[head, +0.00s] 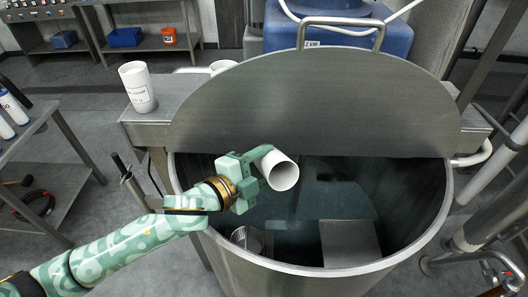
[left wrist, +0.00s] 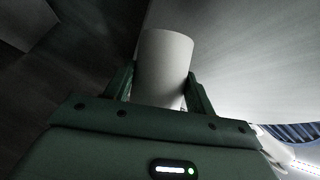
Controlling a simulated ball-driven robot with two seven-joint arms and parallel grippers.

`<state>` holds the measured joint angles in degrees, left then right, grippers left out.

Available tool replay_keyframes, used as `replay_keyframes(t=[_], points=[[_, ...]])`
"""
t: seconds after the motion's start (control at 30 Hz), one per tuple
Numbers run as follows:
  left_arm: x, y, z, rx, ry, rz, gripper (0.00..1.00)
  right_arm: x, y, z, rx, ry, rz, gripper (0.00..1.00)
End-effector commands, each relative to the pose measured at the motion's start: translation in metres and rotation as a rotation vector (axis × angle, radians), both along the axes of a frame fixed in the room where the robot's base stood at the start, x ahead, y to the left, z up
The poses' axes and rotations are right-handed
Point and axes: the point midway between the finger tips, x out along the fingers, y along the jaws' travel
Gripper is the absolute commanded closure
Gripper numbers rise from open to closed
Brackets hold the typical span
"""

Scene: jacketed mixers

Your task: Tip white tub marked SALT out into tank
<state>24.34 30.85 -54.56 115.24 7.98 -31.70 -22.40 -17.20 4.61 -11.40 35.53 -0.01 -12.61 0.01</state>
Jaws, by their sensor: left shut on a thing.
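My left gripper (head: 254,168) is shut on a white tub (head: 284,176) and holds it over the open steel tank (head: 447,200). The tub is tilted, with its open mouth facing down and to the right in the head view. No contents show in its mouth, and no lettering shows on it. In the left wrist view the tub (left wrist: 165,62) stands between the two fingers (left wrist: 160,85). Dark liquid (head: 310,200) shows low in the tank. My right gripper is not in view.
A raised half lid (head: 310,105) stands behind the opening. Another white tub (head: 138,88) with unreadable print stands on a steel side shelf (head: 180,95), with a further white rim (head: 222,67) partly behind the lid. A side table (head: 30,125) with bottles is at left.

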Motion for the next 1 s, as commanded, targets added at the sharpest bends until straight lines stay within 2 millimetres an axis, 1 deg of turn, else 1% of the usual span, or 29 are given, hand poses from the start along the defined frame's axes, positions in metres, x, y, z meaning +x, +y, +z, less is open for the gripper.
replay_keyframes(t=[0.03,0.17,0.2,0.27,0.37,0.4,0.57,0.73,0.8,1.0], points=[[-0.001,0.000,0.011,-0.029,0.076,0.000,0.77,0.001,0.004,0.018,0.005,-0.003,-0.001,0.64],[-0.010,-0.004,0.016,-0.121,0.300,0.000,0.77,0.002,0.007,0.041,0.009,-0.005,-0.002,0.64],[-0.014,-0.006,0.019,-0.154,0.383,0.000,0.77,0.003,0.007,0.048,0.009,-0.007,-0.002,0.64],[-0.020,-0.008,0.021,-0.206,0.510,0.000,0.77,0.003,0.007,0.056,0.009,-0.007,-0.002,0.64],[-0.029,-0.011,0.023,-0.284,0.701,0.001,0.77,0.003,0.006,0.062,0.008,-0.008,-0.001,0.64],[-0.031,-0.012,0.027,-0.293,0.727,0.001,0.77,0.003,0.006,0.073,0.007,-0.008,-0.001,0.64],[-0.039,-0.016,0.037,-0.349,0.860,0.002,0.77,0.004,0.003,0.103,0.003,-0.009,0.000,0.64],[-0.053,-0.021,0.053,-0.436,1.073,0.001,0.77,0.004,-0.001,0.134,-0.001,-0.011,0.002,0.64],[-0.066,-0.021,0.055,-0.433,1.067,0.001,0.77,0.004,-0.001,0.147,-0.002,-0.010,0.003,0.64],[-0.097,-0.021,0.068,-0.433,1.062,0.001,0.77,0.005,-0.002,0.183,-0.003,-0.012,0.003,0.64]])
